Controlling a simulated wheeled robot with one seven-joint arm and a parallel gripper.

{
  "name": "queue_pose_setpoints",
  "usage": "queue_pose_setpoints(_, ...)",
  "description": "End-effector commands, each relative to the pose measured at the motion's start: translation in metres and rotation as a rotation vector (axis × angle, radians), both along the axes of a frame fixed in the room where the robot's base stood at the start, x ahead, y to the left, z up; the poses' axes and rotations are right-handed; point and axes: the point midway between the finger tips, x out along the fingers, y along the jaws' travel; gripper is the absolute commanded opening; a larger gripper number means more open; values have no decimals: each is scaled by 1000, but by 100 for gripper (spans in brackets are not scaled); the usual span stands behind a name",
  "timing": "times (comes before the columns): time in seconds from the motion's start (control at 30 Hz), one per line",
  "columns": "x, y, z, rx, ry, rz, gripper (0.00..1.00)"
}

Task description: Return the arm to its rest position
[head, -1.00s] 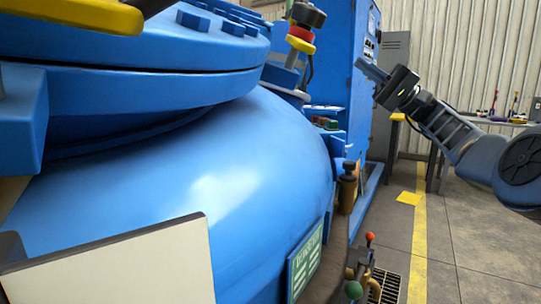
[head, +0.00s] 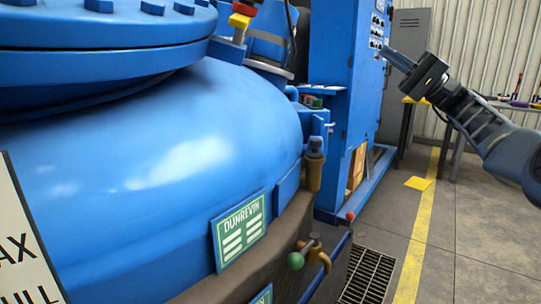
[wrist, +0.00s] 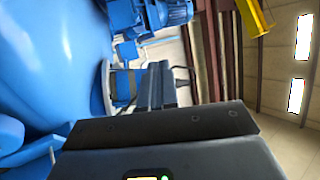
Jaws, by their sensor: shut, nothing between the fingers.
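My gripper (head: 398,60) is at the upper right of the head view, at the end of my raised arm, pointing up and left in front of the blue cabinet (head: 340,110). Its fingers are together with nothing between them. It is apart from the blue furnace vessel (head: 150,170), which fills the left of the head view. In the wrist view my gripper (wrist: 158,75) points upward in the picture, with the blue vessel (wrist: 50,60) to its left.
A green-handled valve (head: 297,260) and a brass fitting (head: 314,165) stick out at the vessel's right side. A floor grating (head: 368,275) and yellow line (head: 418,240) lie beyond. A workbench (head: 515,106) stands at the back right. The floor at right is clear.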

Motion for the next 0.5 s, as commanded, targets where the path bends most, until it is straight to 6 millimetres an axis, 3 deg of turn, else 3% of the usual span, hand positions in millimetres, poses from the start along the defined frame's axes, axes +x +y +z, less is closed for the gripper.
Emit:
queue_pose_setpoints(0.27, 12, -1, -55, -48, 70, -72, 0)
queue_pose_setpoints(0.5, 22, 0, -139, -126, 170, -174, 0)
